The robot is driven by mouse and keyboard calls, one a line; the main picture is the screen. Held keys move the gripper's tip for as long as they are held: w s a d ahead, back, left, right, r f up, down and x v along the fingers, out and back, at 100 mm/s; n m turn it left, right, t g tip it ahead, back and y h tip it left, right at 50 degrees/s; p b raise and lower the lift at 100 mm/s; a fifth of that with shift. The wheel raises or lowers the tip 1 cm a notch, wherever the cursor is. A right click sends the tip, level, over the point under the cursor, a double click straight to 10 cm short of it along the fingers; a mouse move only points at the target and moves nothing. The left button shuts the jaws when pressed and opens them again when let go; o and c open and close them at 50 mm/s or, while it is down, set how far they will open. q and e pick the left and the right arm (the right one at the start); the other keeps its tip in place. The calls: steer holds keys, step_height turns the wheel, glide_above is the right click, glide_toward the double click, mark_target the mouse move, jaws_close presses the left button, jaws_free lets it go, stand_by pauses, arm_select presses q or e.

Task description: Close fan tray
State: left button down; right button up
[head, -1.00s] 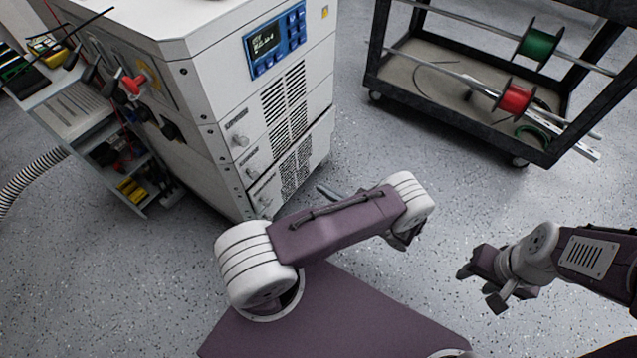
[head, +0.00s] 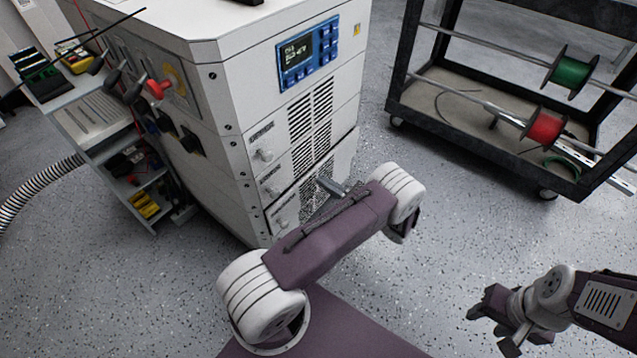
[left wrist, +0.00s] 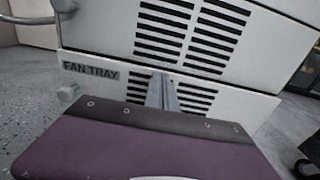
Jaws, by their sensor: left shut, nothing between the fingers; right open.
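The white cabinet (head: 235,130) stands ahead with stacked, vented front panels. Its lowest panel is the fan tray (head: 287,214), partly hidden behind my left arm in the head view. In the left wrist view the panel labelled FAN TRAY (left wrist: 90,70) spans the middle, with vents and a knob at its left end. It looks nearly in line with the panel above; any small gap is hard to judge. My left gripper (head: 331,186) is shut and empty, its fingers (left wrist: 162,92) in front of the fan tray's vents; contact cannot be told. My right gripper (head: 490,322) is open and empty, away from the cabinet.
A black cart (head: 440,135) with a green spool (head: 571,72) and a red spool (head: 544,126) stands at the right. A side shelf (head: 95,120) with tools is on the cabinet's left. A grey hose (head: 35,185) lies further left. Floor between cabinet and cart is clear.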

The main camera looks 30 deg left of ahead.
mark_target(313, 175)
arm_select(q)
steer(key=shift+w+a+b, duration=0.1)
steer(key=shift+a+b, duration=0.3)
steer(key=shift+a, duration=0.95)
arm_select(e)
steer(key=shift+f, duration=0.7)
arm_select(q)
steer(key=shift+a+r+p, duration=0.2)
steer(key=shift+a+p, duration=0.35)
steer(key=shift+a, duration=0.25)
steer(key=shift+w+a+f, duration=0.1)
steer(key=shift+a, duration=0.2)
arm_select(e)
steer(key=shift+d+r, duration=0.2)
steer(key=shift+r, duration=0.35)
arm_select(q)
steer(key=shift+d, duration=0.1)
